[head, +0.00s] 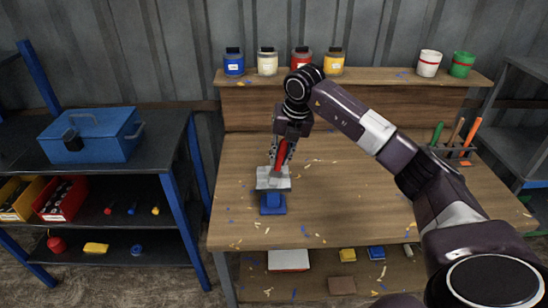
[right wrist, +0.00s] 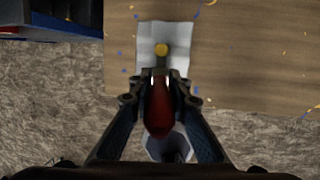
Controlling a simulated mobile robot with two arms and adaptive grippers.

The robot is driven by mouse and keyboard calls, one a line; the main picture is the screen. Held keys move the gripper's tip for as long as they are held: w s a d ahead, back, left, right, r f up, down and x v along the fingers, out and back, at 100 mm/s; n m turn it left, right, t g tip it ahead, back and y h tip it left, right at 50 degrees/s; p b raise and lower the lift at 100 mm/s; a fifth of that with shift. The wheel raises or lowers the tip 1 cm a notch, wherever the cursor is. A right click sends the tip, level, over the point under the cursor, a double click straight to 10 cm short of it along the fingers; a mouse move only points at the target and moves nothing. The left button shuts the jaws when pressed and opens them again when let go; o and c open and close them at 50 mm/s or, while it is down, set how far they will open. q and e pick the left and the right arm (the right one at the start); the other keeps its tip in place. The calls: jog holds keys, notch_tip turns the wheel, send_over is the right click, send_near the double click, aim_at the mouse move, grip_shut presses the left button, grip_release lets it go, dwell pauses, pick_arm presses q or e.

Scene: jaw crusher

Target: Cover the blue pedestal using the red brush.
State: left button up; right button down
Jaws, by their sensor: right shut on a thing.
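My right gripper (head: 283,148) is shut on the red brush (head: 281,155), which points down over the work table. In the right wrist view the red handle (right wrist: 159,108) sits between the two fingers. The blue pedestal (head: 272,206) stands on the table near its left front. A pale grey, flat-topped piece (head: 270,183) sits on the pedestal, right below the brush. My left gripper is not in view.
The wooden table (head: 345,205) is scattered with small yellow and blue chips. Paint jars (head: 267,62) and two buckets (head: 429,64) stand on the back ledge. A tool holder (head: 455,151) is at right. A shelf with a blue toolbox (head: 91,137) stands left.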

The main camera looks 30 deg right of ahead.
jog(key=shift+s+d, duration=1.25)
jog(key=shift+d, duration=0.75)
jog(key=shift+w+a+p, duration=0.15)
jog(key=shift+w+a, duration=0.3)
jog(key=shift+a, duration=0.3)
jog(key=shift+w+a+p, duration=0.1)
jog(key=shift+w+a, duration=0.3)
jog(key=shift+a, duration=0.35)
jog(key=shift+w+a+p, duration=0.15)
jog(key=shift+w+a, duration=0.3)
jog(key=shift+a, duration=0.3)
jog(key=shift+w+a+f+p, duration=0.1)
jog(key=shift+w+a, duration=0.35)
jog(key=shift+a, duration=0.2)
jog(key=shift+w+a+r+p, duration=0.1)
jog(key=shift+w+a, duration=0.3)
jog(key=shift+a, duration=0.25)
jog(key=shift+w+a+f+p, duration=0.1)
jog(key=shift+w+a, duration=0.35)
jog(key=shift+a, duration=0.2)
notch_tip(320, 180, up, 5)
jog(key=p, duration=0.3)
jog(key=shift+s, duration=0.1)
jog(key=shift+d, duration=0.1)
jog(key=w+d, duration=0.4)
jog(key=w, duration=0.3)
jog(key=shift+w+d+f, duration=0.15)
jog(key=shift+f, duration=0.1)
